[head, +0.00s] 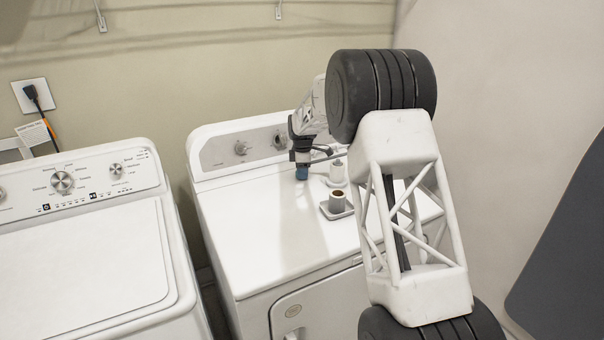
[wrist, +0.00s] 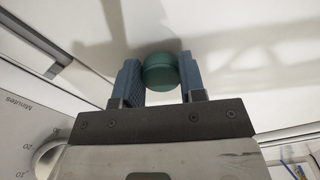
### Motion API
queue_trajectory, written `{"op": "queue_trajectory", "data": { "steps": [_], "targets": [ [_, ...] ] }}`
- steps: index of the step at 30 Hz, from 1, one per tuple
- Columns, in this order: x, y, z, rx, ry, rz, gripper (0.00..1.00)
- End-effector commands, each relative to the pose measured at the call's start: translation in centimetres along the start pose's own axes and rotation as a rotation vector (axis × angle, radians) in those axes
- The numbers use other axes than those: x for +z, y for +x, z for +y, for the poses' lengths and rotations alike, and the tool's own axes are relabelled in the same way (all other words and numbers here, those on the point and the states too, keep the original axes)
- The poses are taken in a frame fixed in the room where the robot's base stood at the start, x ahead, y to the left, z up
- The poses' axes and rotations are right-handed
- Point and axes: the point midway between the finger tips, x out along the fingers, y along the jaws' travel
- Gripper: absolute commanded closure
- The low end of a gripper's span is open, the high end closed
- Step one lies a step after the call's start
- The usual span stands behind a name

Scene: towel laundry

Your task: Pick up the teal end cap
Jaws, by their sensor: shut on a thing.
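The teal end cap (wrist: 160,72) is a small round piece between the two blue finger pads of my gripper (wrist: 160,83) in the wrist view. The pads press on it from both sides. In the head view my gripper (head: 302,172) points down close to the white top of the right-hand machine, near its control panel. The cap itself cannot be made out there behind the blue fingers. I cannot tell whether the cap touches the machine top.
A grey tray (head: 328,212) with a grey cup (head: 337,201) stands right of my gripper on the dryer (head: 260,250). A white bottle-like item (head: 338,170) stands behind it. The front left of the dryer top is clear. A washer (head: 85,245) stands at the left.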

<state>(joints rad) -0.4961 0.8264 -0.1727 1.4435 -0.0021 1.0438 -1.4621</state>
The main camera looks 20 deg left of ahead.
Motion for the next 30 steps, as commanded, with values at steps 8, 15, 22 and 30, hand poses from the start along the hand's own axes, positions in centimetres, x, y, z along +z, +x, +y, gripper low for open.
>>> {"op": "queue_trajectory", "data": {
  "steps": [8,15,22,30],
  "targets": [
    [0.0,-2.5,0.1,0.002,-0.001,0.002,0.84],
    [0.1,-3.1,-1.3,-0.001,-0.001,0.002,0.84],
    [0.4,-3.4,-3.8,-0.001,-0.001,0.002,0.84],
    [0.7,-3.7,-7.3,0.000,-0.001,0.002,0.84]
  ]
}}
